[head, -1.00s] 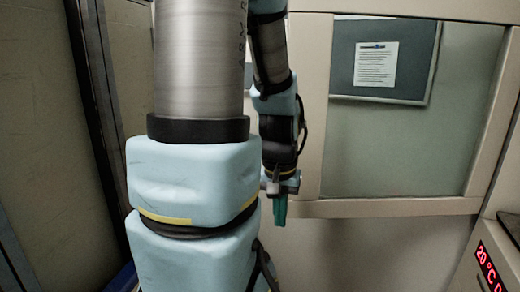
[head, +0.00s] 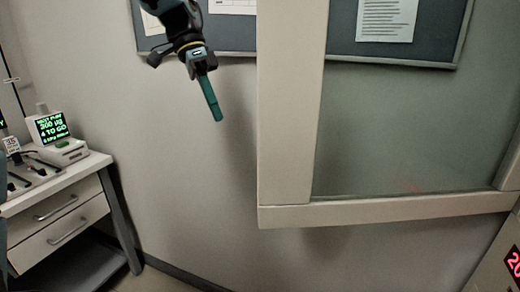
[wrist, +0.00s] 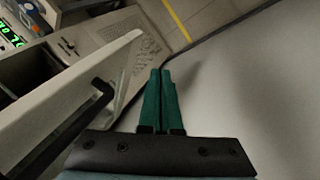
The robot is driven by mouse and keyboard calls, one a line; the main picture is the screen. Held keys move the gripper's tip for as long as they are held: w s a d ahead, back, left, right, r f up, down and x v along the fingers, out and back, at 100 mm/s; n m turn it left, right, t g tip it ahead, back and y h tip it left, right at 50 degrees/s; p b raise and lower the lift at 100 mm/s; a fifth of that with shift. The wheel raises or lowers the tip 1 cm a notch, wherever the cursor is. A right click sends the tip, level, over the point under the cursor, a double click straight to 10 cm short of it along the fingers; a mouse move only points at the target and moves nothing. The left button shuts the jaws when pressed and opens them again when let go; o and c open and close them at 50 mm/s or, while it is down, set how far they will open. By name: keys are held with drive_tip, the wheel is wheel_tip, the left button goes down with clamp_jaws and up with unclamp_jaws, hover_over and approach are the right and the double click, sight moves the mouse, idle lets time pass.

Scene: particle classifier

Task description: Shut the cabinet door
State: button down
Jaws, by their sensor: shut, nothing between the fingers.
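The cabinet door (head: 290,110) is a pale beige frame around a glass pane. In the head view it stands out in front of the wall, and its free-hanging lower rail (head: 390,209) shows. In the wrist view, a pale framed panel (wrist: 110,55), which looks like this door, slants across the left with a black handle (wrist: 98,88). My gripper (head: 216,114) has green fingers and is left of the door's frame in the head view. In the wrist view the shut, empty gripper (wrist: 160,75) points past the panel's right side, apart from it. The latch is not visible.
A console with a red display (head: 512,262) is at the lower right. A white drawer unit (head: 65,225) bearing a small green-lit instrument (head: 58,135) stands at the left. A dark notice board (head: 235,38) hangs on the wall behind. Wall and floor between are clear.

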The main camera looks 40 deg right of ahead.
sight(264, 138)
drive_tip(key=s+d+r+m+g, duration=0.2)
drive_tip(key=s+d+r+m, duration=0.2)
drive_tip(key=r+m, duration=0.1)
drive_tip(key=shift+y, duration=0.3)
drive_tip(key=s+f, duration=0.2)
drive_tip(key=s, duration=0.1)
drive_tip(key=s+f+p, duration=0.1)
drive_tip(key=s+f, duration=0.2)
drive_tip(key=s+f+p, duration=0.1)
drive_tip(key=s+f, duration=0.2)
drive_tip(key=shift+s+a, duration=0.25)
drive_tip(key=shift+a, duration=0.15)
